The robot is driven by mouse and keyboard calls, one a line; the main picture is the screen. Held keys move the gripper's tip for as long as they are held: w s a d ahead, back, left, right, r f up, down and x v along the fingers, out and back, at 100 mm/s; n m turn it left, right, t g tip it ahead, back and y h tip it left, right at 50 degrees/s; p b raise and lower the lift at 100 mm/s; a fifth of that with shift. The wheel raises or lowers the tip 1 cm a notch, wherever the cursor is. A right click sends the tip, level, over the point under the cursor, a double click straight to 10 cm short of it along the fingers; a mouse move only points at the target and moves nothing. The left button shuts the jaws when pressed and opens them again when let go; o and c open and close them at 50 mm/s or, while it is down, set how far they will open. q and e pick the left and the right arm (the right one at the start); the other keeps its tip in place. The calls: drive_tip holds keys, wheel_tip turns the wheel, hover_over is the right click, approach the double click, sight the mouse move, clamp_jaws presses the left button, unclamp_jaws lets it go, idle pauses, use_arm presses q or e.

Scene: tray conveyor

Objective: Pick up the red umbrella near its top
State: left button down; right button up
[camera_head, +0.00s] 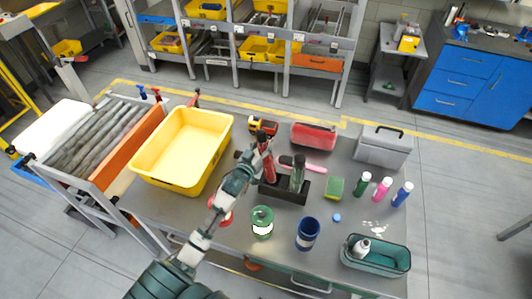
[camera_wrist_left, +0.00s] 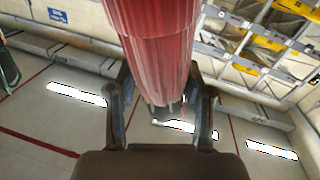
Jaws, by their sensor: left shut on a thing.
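The red umbrella (camera_head: 269,170) stands folded and upright in the black holder (camera_head: 284,194) on the table, beside a dark green umbrella (camera_head: 297,175). My left gripper (camera_head: 262,148) is at the red umbrella's upper part and is shut on it. In the left wrist view the red umbrella (camera_wrist_left: 158,45) fills the space between the two fingers (camera_wrist_left: 162,98). My gripper and arm cover part of it in the head view. My right gripper is not in view.
A yellow tub (camera_head: 183,150) stands left of my arm. A green can (camera_head: 262,222) and a blue can (camera_head: 307,234) stand in front of the holder. A red case (camera_head: 314,136), grey toolbox (camera_head: 383,148), several bottles and a teal tray (camera_head: 376,254) are behind and right.

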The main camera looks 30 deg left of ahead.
sight(259, 140)
use_arm(q)
drive_tip(key=r, duration=0.2)
drive_tip(key=a+r, duration=0.1)
drive_tip(key=shift+w, duration=0.25)
drive_tip(key=s+d+b, duration=0.1)
drive_tip(key=s, duration=1.3)
drive_tip(key=shift+f, duration=0.15)
drive_tip(key=shift+s, duration=0.1)
